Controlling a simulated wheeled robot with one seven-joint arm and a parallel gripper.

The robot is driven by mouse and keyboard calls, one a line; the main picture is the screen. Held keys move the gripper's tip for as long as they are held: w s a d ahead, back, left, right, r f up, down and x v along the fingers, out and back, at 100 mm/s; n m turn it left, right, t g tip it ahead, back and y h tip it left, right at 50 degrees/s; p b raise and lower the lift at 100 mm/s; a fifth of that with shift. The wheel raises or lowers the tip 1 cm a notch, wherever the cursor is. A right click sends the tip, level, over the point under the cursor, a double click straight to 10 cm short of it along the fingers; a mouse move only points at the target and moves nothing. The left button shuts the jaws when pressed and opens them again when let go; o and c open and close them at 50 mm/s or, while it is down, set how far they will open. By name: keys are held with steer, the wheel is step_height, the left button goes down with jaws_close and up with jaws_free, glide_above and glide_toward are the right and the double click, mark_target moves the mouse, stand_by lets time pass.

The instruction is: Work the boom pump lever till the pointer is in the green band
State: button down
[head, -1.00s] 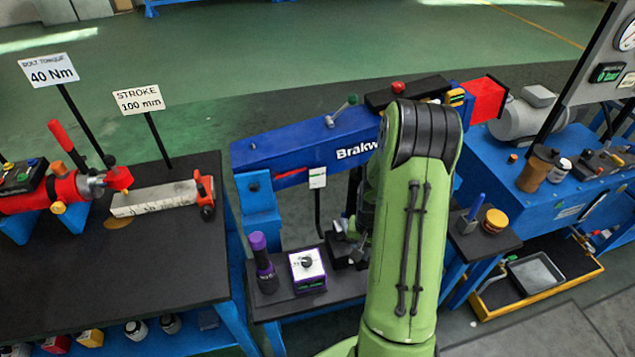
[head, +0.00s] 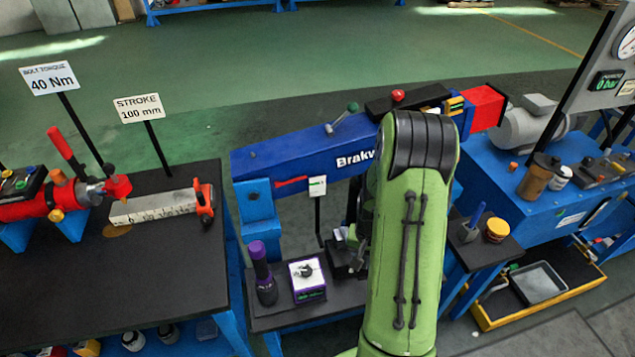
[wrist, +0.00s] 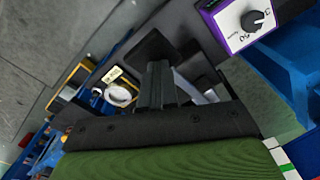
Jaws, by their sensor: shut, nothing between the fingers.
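A blue boom (head: 300,155) marked "Brakw…" runs across the middle of the head view, its right part hidden behind my arm. A short lever with a green knob (head: 343,118) stands tilted on its top; I cannot tell whether it is the pump lever. A white round gauge (head: 627,44) is cut off at the right edge, so no green band or pointer reading can be made out. My gripper (wrist: 157,85) is shut and empty in the wrist view, over dark parts I cannot identify. In the head view it is mostly hidden by my arm.
A purple-edged box with a dial (head: 307,280) and a purple-capped torch-like object (head: 264,275) stand on a small dark shelf. The box also shows in the wrist view (wrist: 236,38). A black-topped bench (head: 150,270) fills the left.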

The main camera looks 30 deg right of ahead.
step_height(320, 180, up, 6)
steer(key=p, duration=0.4)
steer(key=shift+s, duration=0.1)
steer(key=shift+f, duration=0.1)
steer(key=shift+f+b, duration=0.15)
steer(key=shift+b, duration=0.15)
stand_by(0.7)
step_height(320, 180, down, 9)
steer(key=b, duration=0.8)
steer(key=shift+f, duration=0.2)
step_height(320, 180, up, 10)
steer(key=p, duration=0.7)
steer(key=shift+f, duration=0.15)
steer(key=shift+f, duration=0.1)
stand_by(1.0)
